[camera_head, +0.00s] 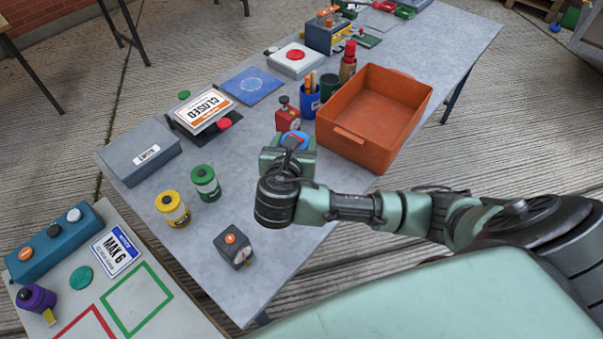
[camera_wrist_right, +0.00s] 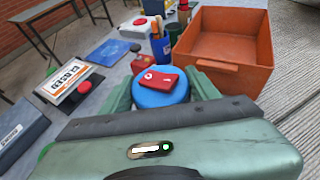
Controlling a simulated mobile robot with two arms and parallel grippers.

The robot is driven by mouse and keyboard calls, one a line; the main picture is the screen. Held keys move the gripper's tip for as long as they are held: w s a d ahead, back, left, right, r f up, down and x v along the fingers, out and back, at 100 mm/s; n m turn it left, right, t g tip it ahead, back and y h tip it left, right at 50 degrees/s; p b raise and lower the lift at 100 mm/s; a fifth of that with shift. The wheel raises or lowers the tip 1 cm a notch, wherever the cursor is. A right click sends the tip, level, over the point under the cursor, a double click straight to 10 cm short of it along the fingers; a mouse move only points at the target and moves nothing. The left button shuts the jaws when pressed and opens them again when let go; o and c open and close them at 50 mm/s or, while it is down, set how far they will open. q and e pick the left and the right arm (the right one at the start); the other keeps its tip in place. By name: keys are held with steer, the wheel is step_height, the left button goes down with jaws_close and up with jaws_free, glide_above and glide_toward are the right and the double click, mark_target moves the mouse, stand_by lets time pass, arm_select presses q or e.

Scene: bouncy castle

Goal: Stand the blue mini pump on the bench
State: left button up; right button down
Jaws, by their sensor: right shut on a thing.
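The blue mini pump (camera_head: 303,136) is between the jaws of my right gripper (camera_head: 287,155), over the grey bench (camera_head: 240,212). In the right wrist view the pump's round blue body (camera_wrist_right: 152,98) with a red piece on top sits between the two green fingers (camera_wrist_right: 163,92), which are shut on it. Its lower part is hidden by the gripper, so I cannot tell whether it touches the bench. My left gripper is in neither view.
A red pump (camera_head: 287,117) stands just behind, and an orange crate (camera_head: 362,145) is close on the right. Yellow (camera_head: 173,208) and green (camera_head: 205,183) canisters and a dark grey gauge box (camera_head: 234,246) stand to the left and front. Bare bench lies between them.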

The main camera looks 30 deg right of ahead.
step_height(320, 180, down, 15)
steer(key=shift+f, duration=0.1)
stand_by(0.3)
steer(key=shift+f, duration=0.15)
steer(key=shift+c, duration=2)
jaws_free()
steer(key=shift+s+a, duration=0.1)
steer(key=v, duration=1.2)
steer(key=shift+b, duration=0.35)
